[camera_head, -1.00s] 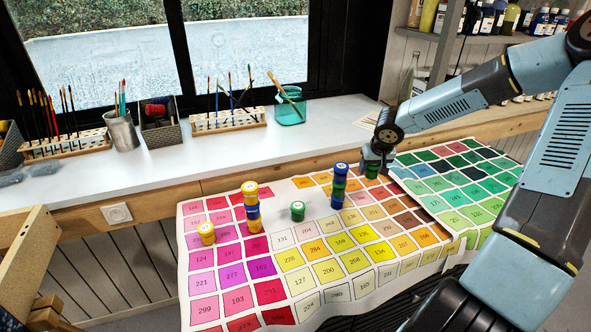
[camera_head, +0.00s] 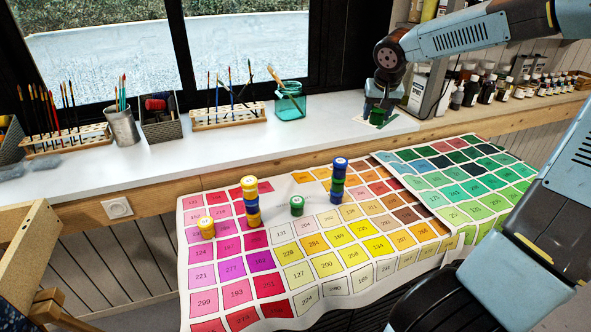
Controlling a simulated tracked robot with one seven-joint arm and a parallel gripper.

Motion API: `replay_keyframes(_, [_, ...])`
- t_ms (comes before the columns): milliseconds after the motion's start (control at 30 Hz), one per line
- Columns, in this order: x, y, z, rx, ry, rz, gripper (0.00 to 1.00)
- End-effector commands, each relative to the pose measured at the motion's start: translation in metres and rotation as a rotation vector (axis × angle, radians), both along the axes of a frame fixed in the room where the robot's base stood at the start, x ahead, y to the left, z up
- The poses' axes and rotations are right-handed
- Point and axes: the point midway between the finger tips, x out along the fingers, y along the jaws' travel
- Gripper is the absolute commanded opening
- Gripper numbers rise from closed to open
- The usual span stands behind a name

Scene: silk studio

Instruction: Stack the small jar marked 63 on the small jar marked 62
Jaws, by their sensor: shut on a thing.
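My gripper (camera_head: 378,107) is shut on a small green jar (camera_head: 377,117) at the right end of the white sill; I cannot tell whether the jar touches the surface. A blue-and-green stack of small jars (camera_head: 338,181) stands on the colour chart. A single green jar (camera_head: 297,206) stands left of it. A yellow-and-blue stack (camera_head: 251,203) stands further left, with a single yellow jar (camera_head: 206,227) beside it. The numbers on the lids are too small to read for sure, so I cannot tell which jars are 62 and 63.
The colour chart cloth (camera_head: 262,325) covers the table, with free room around the jars. A teal glass container (camera_head: 290,108), a brush rack (camera_head: 229,118) and a metal cup (camera_head: 122,128) stand on the sill (camera_head: 330,125). Bottles (camera_head: 487,90) line the right shelf.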

Motion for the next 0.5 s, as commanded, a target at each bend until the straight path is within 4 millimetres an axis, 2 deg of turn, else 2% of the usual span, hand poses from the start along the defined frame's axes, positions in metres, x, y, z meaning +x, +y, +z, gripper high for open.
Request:
replay_keyframes(33, [-0.003, 0.005, 0.017, -0.002, -0.005, -0.009, 0.2])
replay_keyframes(200, [-0.017, 0.03, 0.057, -0.004, -0.002, -0.028, 0.2])
replay_keyframes(500, [-0.029, 0.06, 0.079, -0.005, -0.002, -0.043, 0.2])
